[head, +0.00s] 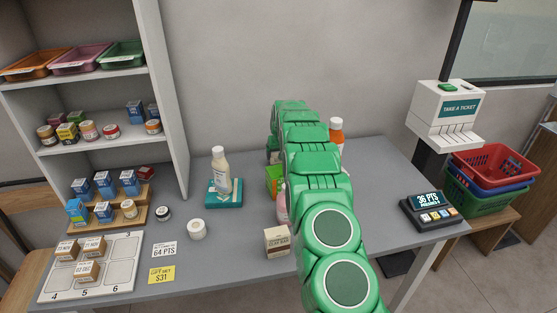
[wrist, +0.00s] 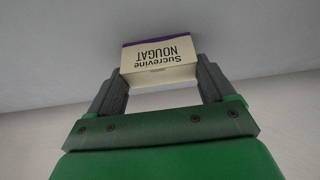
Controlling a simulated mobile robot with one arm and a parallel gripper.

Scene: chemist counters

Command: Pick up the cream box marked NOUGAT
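The cream box marked NOUGAT (wrist: 160,62) shows in the wrist view, with a purple edge and its lettering upside down. It sits between the fingertips of my gripper (wrist: 162,80), with a finger against each side. My gripper looks shut on it. Whether the box touches a surface is unclear. In the head view my green arm reaches away over the counter and hides my gripper and this box. A different small cream box (head: 277,241) stands at the counter's front edge, left of my arm; its lettering is too small to read surely.
A white bottle on a teal box (head: 224,194), a green carton (head: 273,180), an orange bottle (head: 336,130) and a white jar (head: 197,229) stand near my arm. Shelves (head: 170,95) rise at left. A card reader (head: 431,211) stands at right, beside clear counter.

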